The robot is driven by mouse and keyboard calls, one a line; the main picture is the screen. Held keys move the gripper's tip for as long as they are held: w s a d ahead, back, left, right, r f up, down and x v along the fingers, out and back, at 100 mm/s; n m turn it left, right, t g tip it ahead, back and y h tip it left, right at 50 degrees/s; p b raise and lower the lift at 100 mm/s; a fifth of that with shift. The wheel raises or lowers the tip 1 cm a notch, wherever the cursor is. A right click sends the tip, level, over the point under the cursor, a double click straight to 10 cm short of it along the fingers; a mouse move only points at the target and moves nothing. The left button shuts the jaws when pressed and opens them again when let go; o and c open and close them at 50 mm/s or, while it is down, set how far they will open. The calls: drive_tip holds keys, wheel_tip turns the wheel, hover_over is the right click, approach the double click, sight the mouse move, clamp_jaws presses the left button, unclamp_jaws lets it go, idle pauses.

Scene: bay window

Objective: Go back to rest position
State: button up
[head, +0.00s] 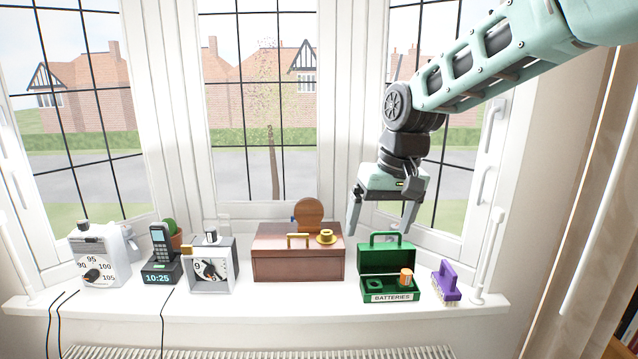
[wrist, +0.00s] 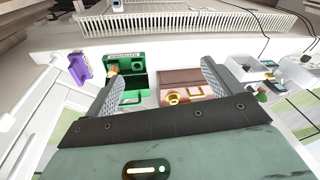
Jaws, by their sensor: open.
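My gripper (head: 383,217) hangs above the right part of the window sill, its fingers spread and nothing between them. It is over and a little behind the green battery box (head: 388,259), apart from it. The box is open with its lid raised, and an orange battery (head: 406,277) stands in its right side. In the wrist view my gripper's two fingers (wrist: 163,84) are wide apart, with the green box (wrist: 128,70) and the brown wooden box (wrist: 185,88) beyond them.
On the sill (head: 300,300) stand a brown box (head: 298,265) with a gold item on top, a purple brush (head: 446,281), a dial device (head: 211,268), a phone on a clock base (head: 160,262) and a radio-like box (head: 97,257). Window panes rise close behind. Cables hang at left.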

drive_tip(key=s+f+n, duration=0.2)
drive_tip(key=s+f, duration=0.2)
drive_tip(key=s, duration=1.1)
drive_tip(key=s+d+f+n+g+h+b, duration=0.1)
drive_tip(key=s+f+n, duration=0.2)
drive_tip(key=s, duration=1.3)
drive_tip(key=shift+d+f, duration=0.25)
drive_tip(key=shift+f, duration=0.7)
